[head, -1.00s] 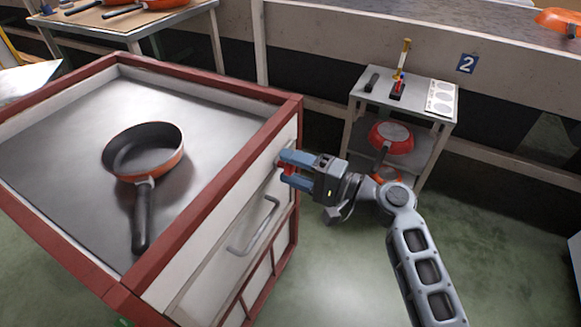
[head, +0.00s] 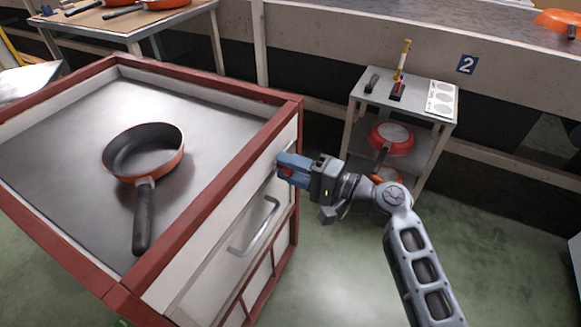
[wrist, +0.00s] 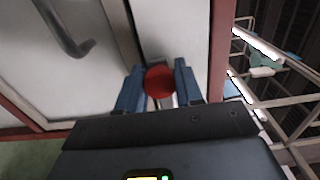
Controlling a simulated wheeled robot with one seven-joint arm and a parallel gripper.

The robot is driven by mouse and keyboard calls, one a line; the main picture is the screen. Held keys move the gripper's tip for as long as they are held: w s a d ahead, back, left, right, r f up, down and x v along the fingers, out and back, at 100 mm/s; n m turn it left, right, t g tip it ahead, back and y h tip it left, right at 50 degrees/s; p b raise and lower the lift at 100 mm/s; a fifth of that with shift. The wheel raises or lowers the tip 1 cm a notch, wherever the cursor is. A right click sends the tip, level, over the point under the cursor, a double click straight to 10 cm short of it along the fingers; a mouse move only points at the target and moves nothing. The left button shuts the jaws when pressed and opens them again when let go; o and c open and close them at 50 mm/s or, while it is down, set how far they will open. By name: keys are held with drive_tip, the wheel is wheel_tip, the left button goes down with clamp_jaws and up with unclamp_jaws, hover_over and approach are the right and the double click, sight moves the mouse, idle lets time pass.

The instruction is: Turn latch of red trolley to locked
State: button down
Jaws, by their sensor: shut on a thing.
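The red trolley (head: 262,150) has a red frame, white side panels and a grey top, and stands at the left of the head view. Its latch has a round red knob (wrist: 159,81), seen between the blue fingers in the wrist view. My gripper (head: 283,168) is shut on this latch at the trolley's side, near the top right corner; the fingers also show in the wrist view (wrist: 160,88). The fingers hide most of the latch in the head view, and I cannot tell its exact angle.
A grey bar handle (head: 254,228) sticks out of the trolley side below my gripper. An orange pan (head: 145,150) lies on the trolley top. A small grey stand (head: 415,108) with tools and a red pan (head: 391,138) stands behind my arm. Green floor is free at the right.

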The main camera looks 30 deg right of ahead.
drive_tip(key=shift+m+p, duration=0.3)
drive_tip(key=m+p, duration=0.2)
drive_tip(key=shift+r+m+p, duration=0.15)
drive_tip(key=shift+m+p, duration=0.15)
drive_tip(key=m+p, duration=0.4)
drive_tip(key=m, duration=0.1)
drive_tip(key=shift+m, duration=0.3)
drive_tip(key=m+p, duration=0.5)
drive_tip(key=m, duration=0.1)
drive_tip(key=shift+f+m+p, duration=0.2)
drive_tip(key=shift+m+p, duration=1)
drive_tip(key=shift+m, duration=0.3)
drive_tip(key=c, duration=0.8)
unclamp_jaws()
drive_tip(key=shift+s, duration=0.1)
